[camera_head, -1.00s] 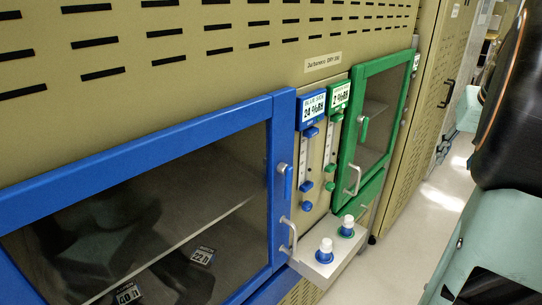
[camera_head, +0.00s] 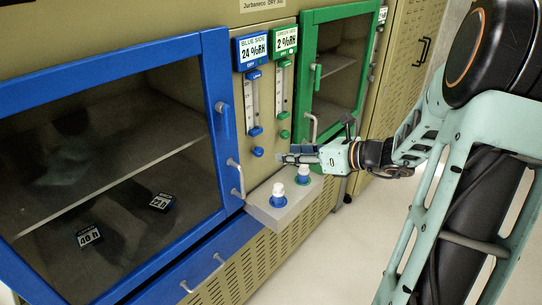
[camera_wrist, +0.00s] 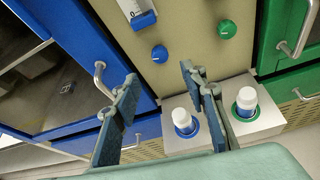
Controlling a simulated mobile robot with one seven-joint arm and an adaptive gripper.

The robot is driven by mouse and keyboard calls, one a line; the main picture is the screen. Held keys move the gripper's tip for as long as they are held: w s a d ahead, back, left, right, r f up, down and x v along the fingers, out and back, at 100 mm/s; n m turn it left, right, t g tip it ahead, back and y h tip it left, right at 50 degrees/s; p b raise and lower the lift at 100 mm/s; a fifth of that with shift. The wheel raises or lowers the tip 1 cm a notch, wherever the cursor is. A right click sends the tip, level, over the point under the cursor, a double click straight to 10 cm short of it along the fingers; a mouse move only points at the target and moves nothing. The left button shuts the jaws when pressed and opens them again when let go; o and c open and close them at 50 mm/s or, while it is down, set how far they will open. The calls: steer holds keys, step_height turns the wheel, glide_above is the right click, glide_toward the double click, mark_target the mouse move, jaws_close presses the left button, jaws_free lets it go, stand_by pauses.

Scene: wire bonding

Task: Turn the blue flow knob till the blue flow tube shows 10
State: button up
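The blue flow knob (camera_head: 258,152) is on the tan panel below the blue flow tube (camera_head: 252,100). It also shows in the wrist view (camera_wrist: 159,53), where the tube's blue lower end (camera_wrist: 143,20) is above it. The tube's reading is too small to make out. My gripper (camera_head: 283,158) is in front of the panel, to the right of and slightly below the blue knob in the head view. In the wrist view my gripper (camera_wrist: 160,85) is open and empty, its fingers apart, with the blue knob beyond the gap and not touched.
The green knob (camera_head: 284,134) is close to the right. White-capped bottles (camera_head: 278,190) stand on a small shelf (camera_head: 262,211) below. The blue door (camera_head: 213,100) with metal handles is left, the green door (camera_head: 307,75) right. The blue display (camera_head: 253,49) reads 24 %RH.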

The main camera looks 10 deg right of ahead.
mark_target(261, 152)
steer(key=b+x, duration=0.1)
steer(key=x, duration=1)
jaws_close()
